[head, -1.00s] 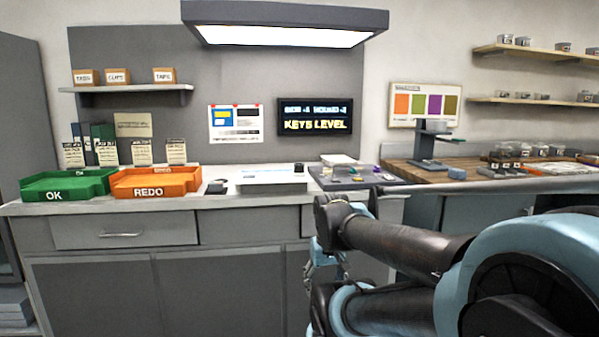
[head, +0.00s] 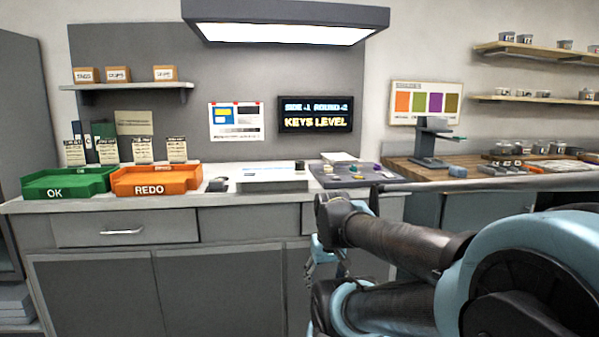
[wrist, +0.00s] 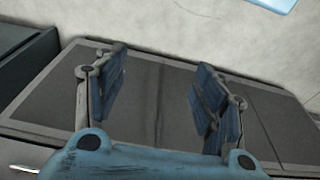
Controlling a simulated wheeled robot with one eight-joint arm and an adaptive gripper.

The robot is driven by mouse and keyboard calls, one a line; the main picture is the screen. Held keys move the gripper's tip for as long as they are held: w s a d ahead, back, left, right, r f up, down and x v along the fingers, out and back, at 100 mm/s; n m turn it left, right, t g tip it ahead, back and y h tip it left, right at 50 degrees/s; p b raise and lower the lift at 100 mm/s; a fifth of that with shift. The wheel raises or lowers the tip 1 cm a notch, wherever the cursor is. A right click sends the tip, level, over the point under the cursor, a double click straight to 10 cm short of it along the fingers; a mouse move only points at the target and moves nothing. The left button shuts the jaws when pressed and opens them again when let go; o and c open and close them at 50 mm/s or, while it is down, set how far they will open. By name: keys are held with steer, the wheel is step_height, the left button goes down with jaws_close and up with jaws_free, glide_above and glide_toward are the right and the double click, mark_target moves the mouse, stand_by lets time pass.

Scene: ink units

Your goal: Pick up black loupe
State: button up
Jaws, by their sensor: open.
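A small black cylinder, likely the black loupe (head: 300,166), stands on the counter at the back edge of a white flat unit in the head view. It is small and its details are hard to tell. My gripper (head: 326,262) hangs below counter height in front of the cabinet, partly hidden by my arm, well below the loupe. In the wrist view my gripper (wrist: 160,80) has its two blue-padded fingers wide apart with nothing between them. The grey cabinet doors fill the view behind the fingers. The loupe does not show in the wrist view.
A green OK tray (head: 60,190) and an orange REDO tray (head: 155,185) stand on the left of the counter. A small dark object (head: 217,186) lies right of them. A dark board (head: 345,182) with small items is right of the loupe. A lamp (head: 285,25) hangs above.

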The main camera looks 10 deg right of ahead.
steer(key=shift+c, duration=0.4)
step_height(320, 180, up, 39)
steer(key=m+y, duration=0.2)
steer(key=m, duration=2.5)
glide_above(300, 162)
steer(key=s+d, duration=0.3)
steer(key=d, duration=0.1)
steer(key=x, duration=1)
steer(key=shift+a+f, duration=0.3)
steer(key=shift+a, duration=0.2)
steer(key=shift+x, duration=2.7)
steer(key=shift+w+a+r, duration=0.15)
steer(key=shift+w, duration=0.05)
steer(key=c, duration=1.2)
